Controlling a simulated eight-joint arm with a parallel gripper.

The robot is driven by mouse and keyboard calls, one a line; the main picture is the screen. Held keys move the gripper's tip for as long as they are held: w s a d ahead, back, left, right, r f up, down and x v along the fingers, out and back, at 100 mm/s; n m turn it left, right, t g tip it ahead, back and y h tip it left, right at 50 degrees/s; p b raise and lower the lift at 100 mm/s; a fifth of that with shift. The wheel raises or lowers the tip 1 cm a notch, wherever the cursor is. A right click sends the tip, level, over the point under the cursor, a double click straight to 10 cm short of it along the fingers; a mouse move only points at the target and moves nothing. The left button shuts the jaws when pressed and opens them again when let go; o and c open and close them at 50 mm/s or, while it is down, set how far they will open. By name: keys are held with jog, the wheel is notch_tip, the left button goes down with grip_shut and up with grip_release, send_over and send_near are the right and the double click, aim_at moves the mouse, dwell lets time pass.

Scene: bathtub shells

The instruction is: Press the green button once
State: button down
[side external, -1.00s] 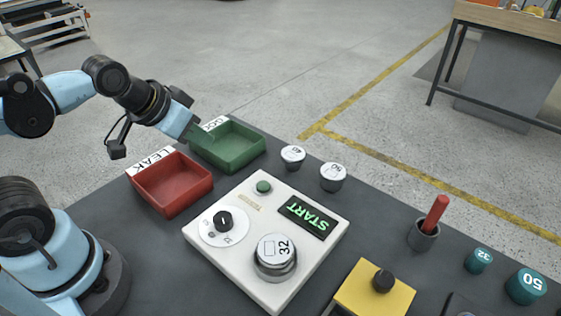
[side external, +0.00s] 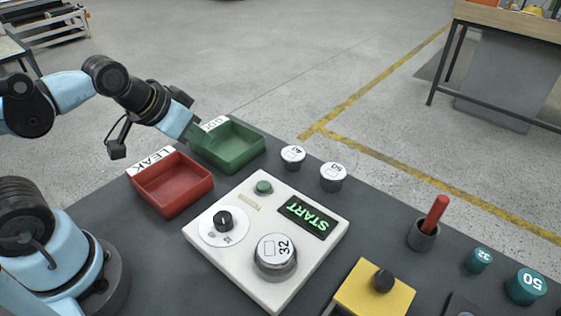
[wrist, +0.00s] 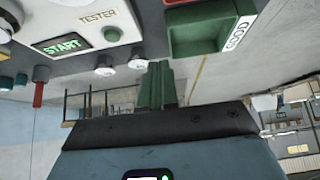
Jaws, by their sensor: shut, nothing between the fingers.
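The green button (side external: 264,187) is a small round cap at the far corner of the white tester panel (side external: 205,243). It also shows in the wrist view (wrist: 111,35), up and left of my fingers. My gripper (side external: 193,132) hangs above the green bin's left side, well apart from the button and to its upper left. In the wrist view my gripper's green fingers (wrist: 158,70) are together and hold nothing. The panel also carries a lit START display (side external: 307,217), a black dial knob (side external: 222,220) and a silver cap marked 32 (side external: 275,256).
The green bin (side external: 240,157) and red LEAK bin (side external: 172,190) stand left of and behind the panel. Two silver caps (side external: 293,157) (side external: 333,176) stand behind it. A red stick in a cup (side external: 424,234), teal caps (side external: 525,286) and a yellow block (side external: 372,292) are at right.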

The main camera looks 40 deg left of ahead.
jog(key=shift+w, duration=0.1)
dwell(0.6)
jog(key=m+t+y, duration=0.1)
jog(key=m+t, duration=0.1)
jog(key=m, duration=0.6)
send_over(261, 188)
jog(key=shift+r, duration=0.35)
jog(key=shift+f, duration=0.1)
jog(key=shift+f, duration=4.3)
jog(key=shift+f, duration=0.15)
jog(key=shift+f, duration=0.3)
